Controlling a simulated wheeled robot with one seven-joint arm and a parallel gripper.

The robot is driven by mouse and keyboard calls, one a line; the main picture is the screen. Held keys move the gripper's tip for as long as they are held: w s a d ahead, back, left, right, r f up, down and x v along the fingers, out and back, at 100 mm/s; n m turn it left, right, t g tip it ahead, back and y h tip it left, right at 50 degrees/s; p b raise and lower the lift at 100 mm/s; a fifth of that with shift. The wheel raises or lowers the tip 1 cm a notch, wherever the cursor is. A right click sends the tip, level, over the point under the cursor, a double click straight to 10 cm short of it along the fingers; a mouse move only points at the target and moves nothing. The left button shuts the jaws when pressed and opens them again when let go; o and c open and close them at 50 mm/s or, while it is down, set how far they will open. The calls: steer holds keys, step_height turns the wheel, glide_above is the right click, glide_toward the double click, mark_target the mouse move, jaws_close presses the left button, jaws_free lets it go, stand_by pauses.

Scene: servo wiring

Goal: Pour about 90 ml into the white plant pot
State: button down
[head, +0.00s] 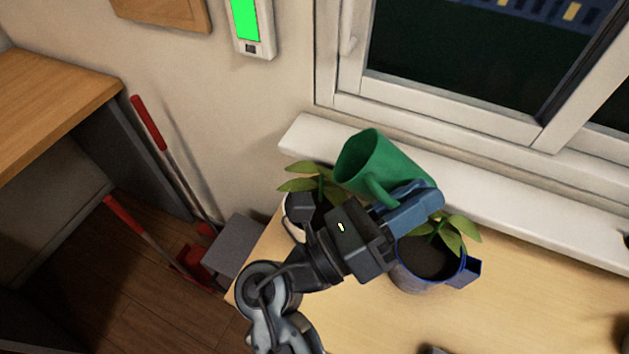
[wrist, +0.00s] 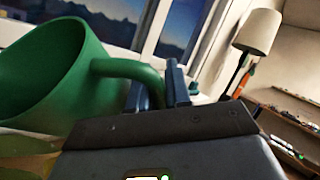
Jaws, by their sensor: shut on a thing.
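A green jug (head: 398,160) is in the air above the plants, tilted with its wide mouth toward the left. My gripper (head: 412,205) has its blue fingers shut on the jug's handle; the handle and fingers (wrist: 160,92) also show in the wrist view. The white plant pot (head: 291,226) stands on the table below and left of the jug. Its leafy plant (head: 300,182) reaches up close to the jug's mouth, and my arm hides much of the pot. No stream of water is visible. The inside bottom of the jug (wrist: 55,75) is out of sight.
A second pot, bluish with dark soil (head: 425,258), stands right of my gripper, with a small blue box-like part (head: 470,272) at its side. The windowsill (head: 540,220) and window lie behind. A green-lit panel (head: 245,20) hangs on the wall.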

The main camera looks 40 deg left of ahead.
steer(key=shift+s+a+n+t+b, duration=0.3)
steer(key=shift+a+n+t+b, duration=0.3)
steer(key=shift+n+t+b, duration=0.85)
stand_by(1.1)
steer(key=shift+r+m+g, duration=0.15)
steer(key=shift+m+g, duration=0.1)
steer(key=shift+m, duration=0.2)
steer(key=shift+w+d+f+m+g+p, duration=0.25)
steer(key=shift+d+m+g+p, duration=0.3)
steer(key=shift+m+g, duration=0.45)
steer(key=shift+w+d+f+m+g+p, duration=0.25)
steer(key=shift+d+m+g+p, duration=0.25)
steer(key=shift+m+g, duration=0.5)
steer(key=shift+w+d+f+m+g+p, duration=0.25)
steer(key=shift+d+m+g+p, duration=0.15)
steer(key=shift+d+m+g, duration=0.45)
steer(key=shift+a, duration=0.15)
